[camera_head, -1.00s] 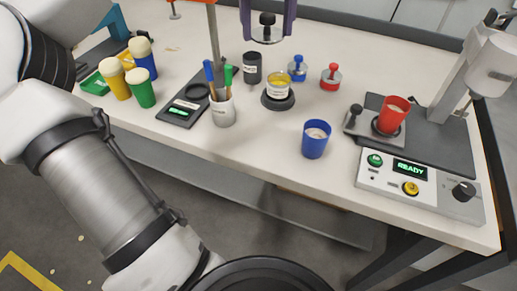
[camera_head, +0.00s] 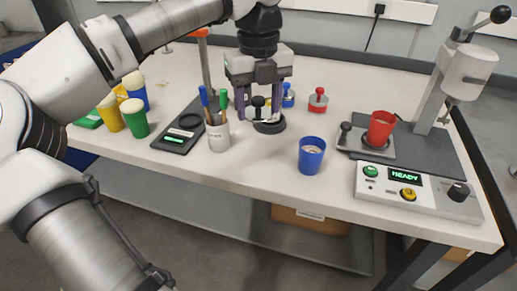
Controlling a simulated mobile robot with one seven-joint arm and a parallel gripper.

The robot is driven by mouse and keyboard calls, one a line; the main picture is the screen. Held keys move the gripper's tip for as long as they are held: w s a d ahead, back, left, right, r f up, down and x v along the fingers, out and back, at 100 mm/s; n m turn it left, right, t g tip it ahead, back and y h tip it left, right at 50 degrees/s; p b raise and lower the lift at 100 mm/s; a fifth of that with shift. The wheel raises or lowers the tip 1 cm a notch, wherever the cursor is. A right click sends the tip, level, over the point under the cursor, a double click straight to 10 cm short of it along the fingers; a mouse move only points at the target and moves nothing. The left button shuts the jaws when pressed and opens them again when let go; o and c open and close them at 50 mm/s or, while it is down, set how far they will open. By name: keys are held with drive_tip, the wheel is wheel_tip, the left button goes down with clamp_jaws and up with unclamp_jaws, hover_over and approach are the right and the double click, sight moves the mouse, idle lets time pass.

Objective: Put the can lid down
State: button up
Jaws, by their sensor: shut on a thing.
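My gripper (camera_head: 258,103) points down over the back middle of the bench, its purple fingers either side of the can lid. It is shut on the can lid (camera_head: 258,101), whose black knob shows between the fingers. The black round base (camera_head: 270,126) that carries the small can shows just below and slightly right of the fingers. The can itself is largely hidden by the fingers and lid. I cannot tell whether the lid touches the can.
A white pen cup (camera_head: 217,135) stands close left of my gripper. A blue cup (camera_head: 311,157) stands to the front right. Blue (camera_head: 288,95) and red (camera_head: 318,100) knobbed weights stand behind right. A press with a red cup (camera_head: 381,128) stands at the right.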

sight(259, 158)
wheel_tip(259, 158, down, 11)
drive_tip(key=shift+r, duration=0.1)
idle(0.3)
drive_tip(key=shift+f+b, duration=0.25)
drive_tip(key=shift+b, duration=0.15)
drive_tip(key=o, duration=1)
drive_tip(key=shift+r, duration=0.1)
wheel_tip(259, 158, up, 12)
drive_tip(key=shift+r+p, duration=0.1)
drive_tip(key=shift+p, duration=0.45)
